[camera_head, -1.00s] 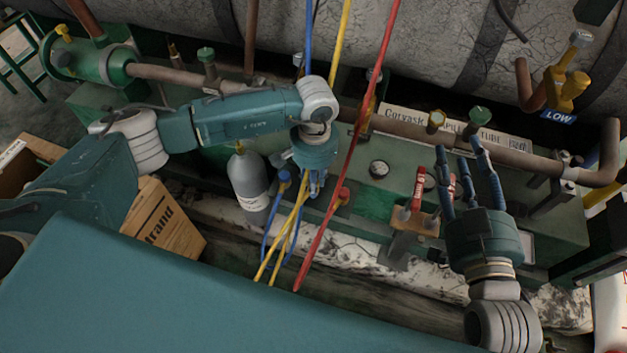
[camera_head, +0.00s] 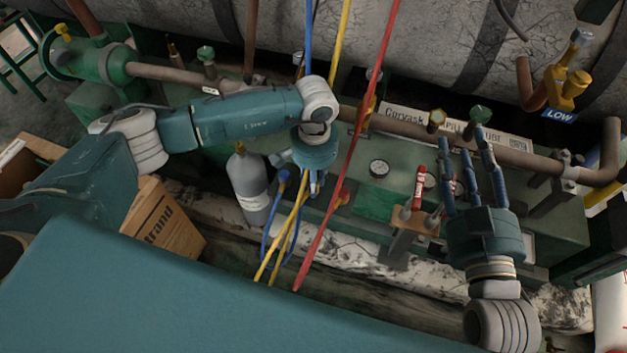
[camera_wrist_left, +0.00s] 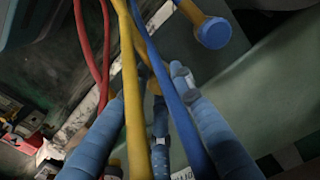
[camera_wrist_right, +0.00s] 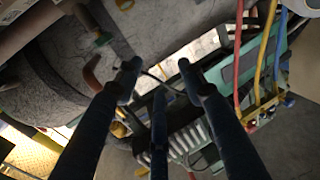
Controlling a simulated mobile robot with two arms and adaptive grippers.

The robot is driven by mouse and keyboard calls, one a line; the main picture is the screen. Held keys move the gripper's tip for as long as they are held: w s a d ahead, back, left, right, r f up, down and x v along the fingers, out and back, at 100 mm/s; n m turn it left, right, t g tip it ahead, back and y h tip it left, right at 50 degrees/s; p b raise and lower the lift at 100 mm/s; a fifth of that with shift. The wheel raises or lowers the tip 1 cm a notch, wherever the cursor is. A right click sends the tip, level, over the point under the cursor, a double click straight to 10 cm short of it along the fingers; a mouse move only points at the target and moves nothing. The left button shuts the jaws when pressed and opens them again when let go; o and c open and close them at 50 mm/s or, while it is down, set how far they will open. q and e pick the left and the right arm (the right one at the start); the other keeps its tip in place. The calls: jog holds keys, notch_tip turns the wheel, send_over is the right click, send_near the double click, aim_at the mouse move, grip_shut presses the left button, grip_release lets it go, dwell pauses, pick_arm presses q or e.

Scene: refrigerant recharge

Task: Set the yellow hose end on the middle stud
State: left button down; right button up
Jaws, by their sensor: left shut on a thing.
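My left gripper (camera_head: 316,188) points down over the green unit and is shut on the yellow hose (camera_head: 295,222). In the left wrist view, the yellow hose (camera_wrist_left: 131,88) runs between the fingers, with a blue hose (camera_wrist_left: 172,92) close beside it. The hose end and the middle stud are hidden by the gripper and hoses, so I cannot tell whether they touch. A blue-capped fitting (camera_head: 284,176) is left of the gripper, and an orange-red fitting (camera_head: 343,195) is to its right. My right gripper (camera_head: 462,150) is open and empty, with fingers spread.
A red hose (camera_head: 350,165) slants across just right of my left gripper. A grey bottle (camera_head: 247,185) stands to its left. A brown pipe (camera_head: 540,160) crosses behind.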

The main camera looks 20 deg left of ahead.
pick_arm(q)
jog(key=shift+f, duration=0.15)
pick_arm(e)
jog(key=shift+r, duration=0.5)
pick_arm(q)
jog(key=c, duration=1.4)
grip_release()
pick_arm(e)
jog(key=shift+r, duration=0.15)
